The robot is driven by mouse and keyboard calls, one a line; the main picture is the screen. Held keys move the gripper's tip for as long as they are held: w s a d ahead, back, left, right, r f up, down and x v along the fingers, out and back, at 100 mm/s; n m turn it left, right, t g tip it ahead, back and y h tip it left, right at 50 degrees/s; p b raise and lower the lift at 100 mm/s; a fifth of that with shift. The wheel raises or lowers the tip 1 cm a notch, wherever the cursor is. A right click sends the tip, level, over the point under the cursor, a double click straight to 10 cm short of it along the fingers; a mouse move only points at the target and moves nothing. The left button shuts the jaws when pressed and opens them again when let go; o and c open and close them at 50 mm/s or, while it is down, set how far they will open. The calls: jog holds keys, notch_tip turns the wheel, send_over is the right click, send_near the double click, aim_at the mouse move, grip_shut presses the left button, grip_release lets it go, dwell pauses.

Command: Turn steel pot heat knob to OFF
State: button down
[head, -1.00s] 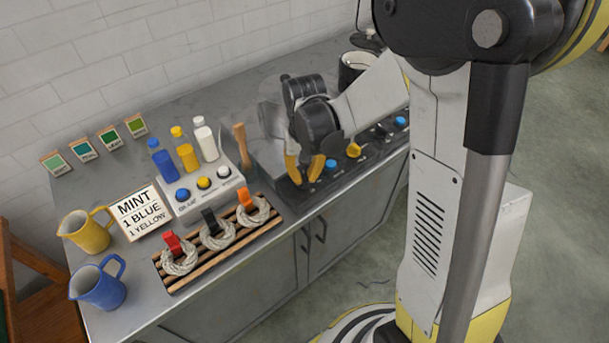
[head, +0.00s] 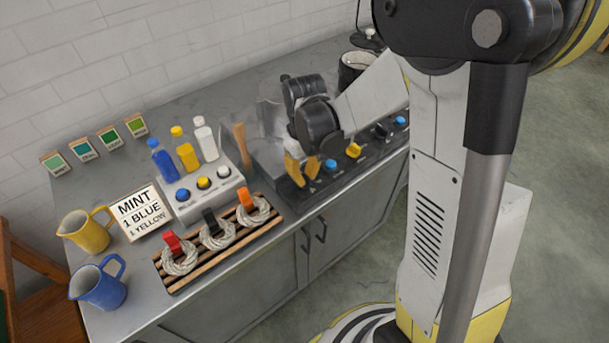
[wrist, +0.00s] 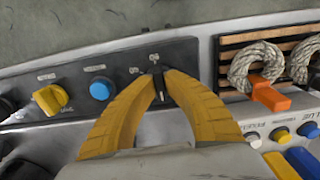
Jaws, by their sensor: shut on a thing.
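In the wrist view, my gripper (wrist: 164,74) has its two yellow fingers closed on a small dark knob (wrist: 157,70) on the black control panel (wrist: 125,62). A grey steel shape (head: 268,142), perhaps the pot, stands behind and is partly hidden by my wrist.
Right of my gripper are a blue button (head: 331,165) and a yellow knob (head: 353,150). To the left are the slatted rack (head: 185,277) with rope skeins, a bottle dispenser (head: 205,200), a sign (head: 138,215), and yellow (head: 84,233) and blue (head: 100,285) jugs.

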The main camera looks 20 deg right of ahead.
aim_at(304, 176)
jog(key=c, duration=1.5)
grip_release()
jog(key=shift+o, duration=0.2)
notch_tip(304, 176, up, 12)
jog(key=s+r+m+t, duration=0.3)
jog(key=s+t, duration=0.4)
jog(key=s, duration=0.5)
jog(key=shift+s+r+m, duration=0.4)
jog(key=shift+r, duration=0.45)
